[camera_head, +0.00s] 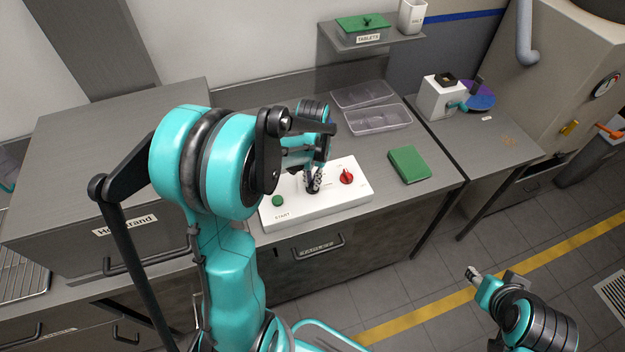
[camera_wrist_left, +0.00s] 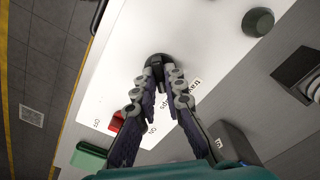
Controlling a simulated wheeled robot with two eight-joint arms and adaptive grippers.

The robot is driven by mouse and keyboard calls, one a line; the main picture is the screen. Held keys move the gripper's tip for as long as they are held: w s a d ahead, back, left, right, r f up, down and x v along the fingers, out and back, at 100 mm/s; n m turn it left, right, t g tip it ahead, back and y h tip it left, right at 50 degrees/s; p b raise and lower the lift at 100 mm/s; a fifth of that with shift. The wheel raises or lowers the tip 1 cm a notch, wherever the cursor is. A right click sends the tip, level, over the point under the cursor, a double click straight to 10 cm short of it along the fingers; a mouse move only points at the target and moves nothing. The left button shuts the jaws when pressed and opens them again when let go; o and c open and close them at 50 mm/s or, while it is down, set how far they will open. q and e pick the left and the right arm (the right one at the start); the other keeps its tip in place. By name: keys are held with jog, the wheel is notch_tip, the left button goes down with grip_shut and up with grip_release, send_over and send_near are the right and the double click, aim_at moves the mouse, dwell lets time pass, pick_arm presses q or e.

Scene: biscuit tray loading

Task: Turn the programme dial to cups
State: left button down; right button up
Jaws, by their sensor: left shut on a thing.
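The white control panel (camera_head: 345,198) lies on the steel counter, with a green start button (camera_head: 278,200) at its left and a red knob (camera_head: 346,177) at its right. My left gripper (camera_head: 313,186) reaches down to the middle of the panel. In the left wrist view its fingertips (camera_wrist_left: 160,68) are shut on the dark programme dial (camera_wrist_left: 157,58). Printed labels around the dial are partly covered by the fingers, and I cannot tell which one the dial points at. My right gripper (camera_head: 474,276) is over the floor, away from the panel; its opening is unclear.
A green book-like block (camera_head: 409,165) and clear trays (camera_head: 378,119) lie on the counter behind and right of the panel. A shelf (camera_head: 376,42) above holds a green-lidded tablets box (camera_head: 362,24). A side table (camera_head: 480,150) carries a white device (camera_head: 437,98).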

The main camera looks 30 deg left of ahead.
dwell(0.4)
pick_arm(q)
jog(key=c, duration=1.6)
grip_release()
jog(key=shift+r, duration=0.1)
notch_tip(320, 180, up, 12)
jog(key=s+d+f+m+t+b, duration=0.1)
jog(key=s+d+f+t+b, duration=0.5)
jog(key=s+d, duration=0.5)
jog(key=shift+s+d+f+t+b, duration=0.15)
jog(key=shift+f+t+b, duration=0.2)
jog(key=shift+f+t, duration=0.3)
